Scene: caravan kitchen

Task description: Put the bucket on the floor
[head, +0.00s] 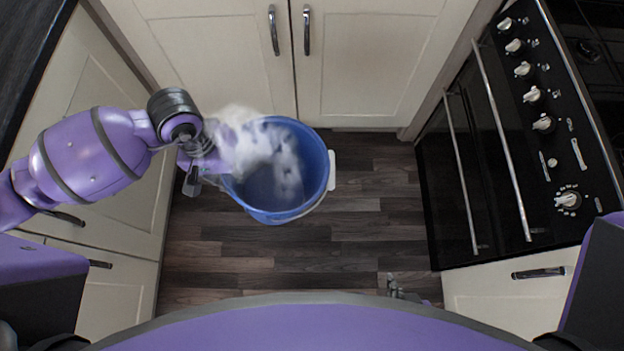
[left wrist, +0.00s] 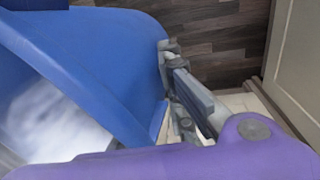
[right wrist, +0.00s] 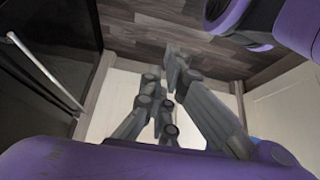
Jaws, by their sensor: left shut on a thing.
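The blue bucket (head: 325,165) hangs upright over the dark wood floor, in front of the cream cupboard doors. White foam or vapour (head: 250,145) covers its left part and shows inside it. A white handle mount sits on its right side. My left gripper (head: 203,172) is shut on the bucket's left side at the rim, partly hidden by the white cloud. The left wrist view shows the blue wall (left wrist: 110,60) against its fingers. My right gripper (right wrist: 162,78) is empty, with a gap between its fingertips. It is low, in front of my body, apart from the bucket.
The wood floor (head: 340,235) is clear below and around the bucket. Cream cupboards (head: 370,70) stand behind and to the left. A black oven (head: 470,180) with knobs and rail handles bounds the right side. A dark worktop edge (head: 30,60) is at the upper left.

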